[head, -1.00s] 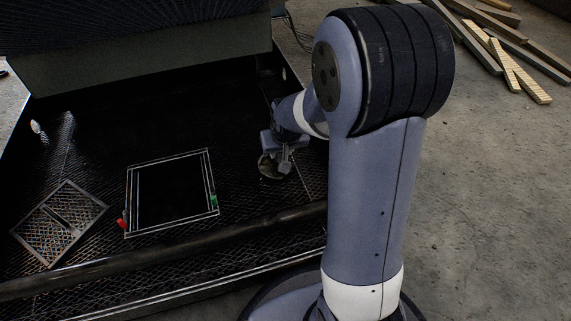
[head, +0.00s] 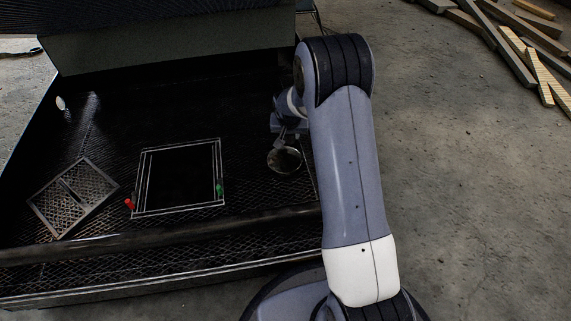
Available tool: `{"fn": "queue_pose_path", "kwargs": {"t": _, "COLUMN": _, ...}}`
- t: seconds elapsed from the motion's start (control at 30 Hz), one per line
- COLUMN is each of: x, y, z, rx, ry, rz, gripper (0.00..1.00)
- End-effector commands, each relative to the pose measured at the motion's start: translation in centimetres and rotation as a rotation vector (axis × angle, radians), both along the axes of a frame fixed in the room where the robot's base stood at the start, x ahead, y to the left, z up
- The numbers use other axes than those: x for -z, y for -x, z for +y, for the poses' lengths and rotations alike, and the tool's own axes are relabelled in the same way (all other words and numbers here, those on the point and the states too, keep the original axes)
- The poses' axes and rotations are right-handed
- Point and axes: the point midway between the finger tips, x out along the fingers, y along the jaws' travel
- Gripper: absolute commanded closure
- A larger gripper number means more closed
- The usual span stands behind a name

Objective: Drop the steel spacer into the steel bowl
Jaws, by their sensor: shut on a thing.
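The steel bowl (head: 284,161) stands on the dark mesh floor of the enclosure, just left of my arm. It is small and dark in this view, and I cannot make out what is in it. My gripper (head: 291,138) is just beyond and above the bowl's far rim, partly hidden by my own arm. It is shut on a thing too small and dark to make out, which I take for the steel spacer.
A black square panel with a pale outline (head: 180,178) lies left of the bowl, with a red piece (head: 130,204) and a green piece (head: 220,190) at its sides. A metal grate (head: 73,198) lies farther left. A raised front bar (head: 150,234) crosses the enclosure.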

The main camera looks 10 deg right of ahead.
Motion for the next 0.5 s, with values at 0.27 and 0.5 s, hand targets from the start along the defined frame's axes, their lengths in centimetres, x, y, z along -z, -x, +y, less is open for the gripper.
{"fn": "queue_pose_path", "kwargs": {"t": 0.27, "x": 2.9, "y": 0.0, "z": 0.0, "rx": 0.0, "ry": 0.0, "rz": 0.0, "gripper": 0.97}}
{"fn": "queue_pose_path", "kwargs": {"t": 0.5, "x": 5.3, "y": 0.0, "z": 0.0, "rx": 0.0, "ry": -0.001, "rz": -0.001, "gripper": 0.97}}
